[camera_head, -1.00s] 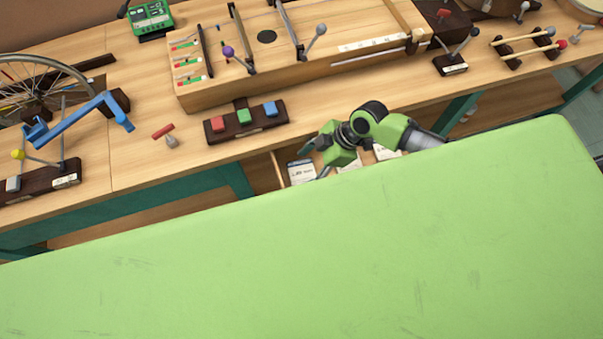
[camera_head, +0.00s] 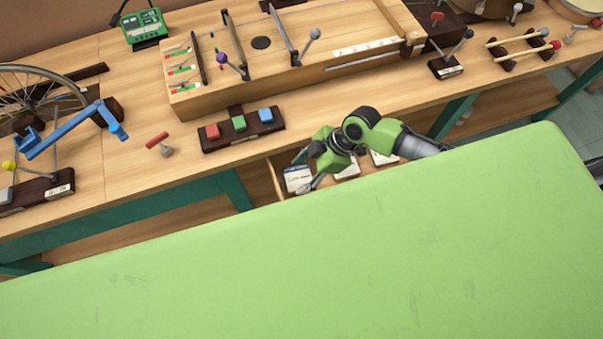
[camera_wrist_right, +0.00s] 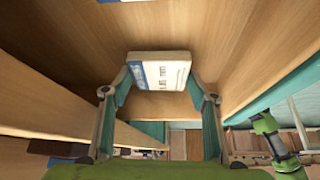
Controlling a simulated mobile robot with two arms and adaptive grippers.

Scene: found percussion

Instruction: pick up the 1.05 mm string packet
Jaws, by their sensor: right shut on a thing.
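The string packet (camera_head: 298,179) is a small white packet with a blue edge and dark print. It is at the left end of the open drawer in the head view. My right gripper (camera_head: 305,170) reaches down to it from the right, shut on it. In the right wrist view the packet (camera_wrist_right: 160,73) sits between the two fingers, one at each side edge. Its print is too small to read surely. My left gripper is not in view.
The wooden drawer (camera_head: 273,180) holds more white packets (camera_head: 384,158) to the right. The workbench (camera_head: 140,185) above it carries a block with red, green and blue buttons (camera_head: 239,124) and a wooden stringed box (camera_head: 300,75). A large green surface (camera_head: 300,265) fills the foreground.

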